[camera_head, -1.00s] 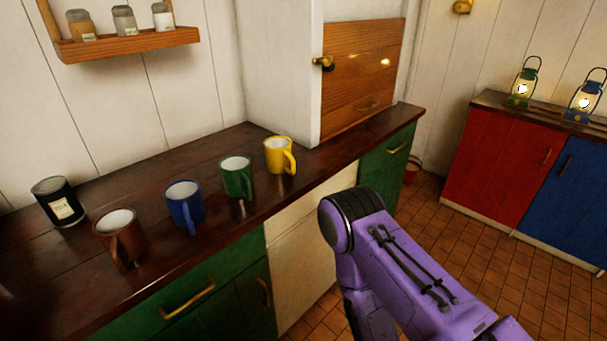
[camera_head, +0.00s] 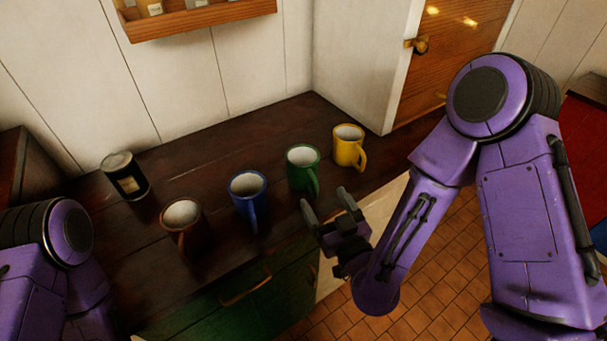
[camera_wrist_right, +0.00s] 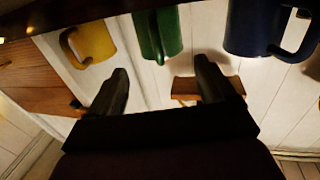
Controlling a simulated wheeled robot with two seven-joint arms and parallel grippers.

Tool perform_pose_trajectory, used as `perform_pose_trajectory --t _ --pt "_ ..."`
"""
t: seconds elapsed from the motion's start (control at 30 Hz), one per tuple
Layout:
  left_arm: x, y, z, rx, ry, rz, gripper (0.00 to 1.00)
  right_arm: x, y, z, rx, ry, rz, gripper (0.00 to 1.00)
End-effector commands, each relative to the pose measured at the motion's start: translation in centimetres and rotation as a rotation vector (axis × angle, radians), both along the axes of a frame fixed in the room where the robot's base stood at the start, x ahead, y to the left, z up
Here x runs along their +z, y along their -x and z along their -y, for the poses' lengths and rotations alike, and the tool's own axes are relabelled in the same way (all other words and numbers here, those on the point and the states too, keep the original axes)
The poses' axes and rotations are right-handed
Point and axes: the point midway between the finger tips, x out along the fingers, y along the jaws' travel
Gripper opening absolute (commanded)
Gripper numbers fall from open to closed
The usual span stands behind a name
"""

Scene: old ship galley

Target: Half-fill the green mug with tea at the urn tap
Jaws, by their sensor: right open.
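The green mug (camera_head: 301,168) stands upright on the dark wooden counter, between the blue mug (camera_head: 248,196) and the yellow mug (camera_head: 347,149). Its handle points toward the counter's front edge. My right gripper (camera_head: 327,203) is open and empty, close in front of the green mug's handle and apart from it. In the right wrist view the green mug (camera_wrist_right: 158,36) shows ahead, between and beyond the two open fingers (camera_wrist_right: 162,85). My left arm shows at the lower left, but its gripper is out of frame. The urn and its tap are not in view.
A brown mug (camera_head: 183,222) and a dark labelled jar (camera_head: 125,177) stand further left on the counter (camera_head: 215,150). A wooden shelf (camera_head: 200,20) hangs on the wall. Green cupboard fronts (camera_head: 225,305) lie below the counter edge. The counter behind the mugs is clear.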

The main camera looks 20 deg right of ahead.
Motion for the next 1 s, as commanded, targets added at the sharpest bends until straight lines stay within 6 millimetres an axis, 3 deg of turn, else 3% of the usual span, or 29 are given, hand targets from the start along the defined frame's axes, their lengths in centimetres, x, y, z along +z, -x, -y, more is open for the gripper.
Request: perform_pose_trajectory --t 0.03,0.17,0.37,0.5,0.77,1.0 --pt "-1.0 0.0 0.0 0.0 0.0 0.0 0.43 -0.5 -0.9 0.0 -0.005 -0.004 0.006 0.82" --pt "-1.4 -0.1 0.0 0.0 0.0 0.001 0.43 -0.2 -2.2 -0.2 -0.003 0.0 0.001 0.82" --pt "1.3 -0.1 0.0 0.0 0.0 0.002 0.43 1.0 -5.1 -0.6 -0.004 -0.002 -0.002 0.82" --pt "1.8 -0.1 0.0 0.0 0.0 0.002 0.43 0.6 -7.1 -0.9 -0.003 -0.001 -0.003 0.82" --pt "1.7 -0.1 0.0 0.0 0.0 0.002 0.43 0.3 -7.5 -1.0 -0.001 0.0 -0.003 0.82" --pt "1.7 -0.1 0.0 0.0 0.0 0.002 0.43 0.3 -7.5 -1.0 -0.001 0.0 -0.003 0.04"
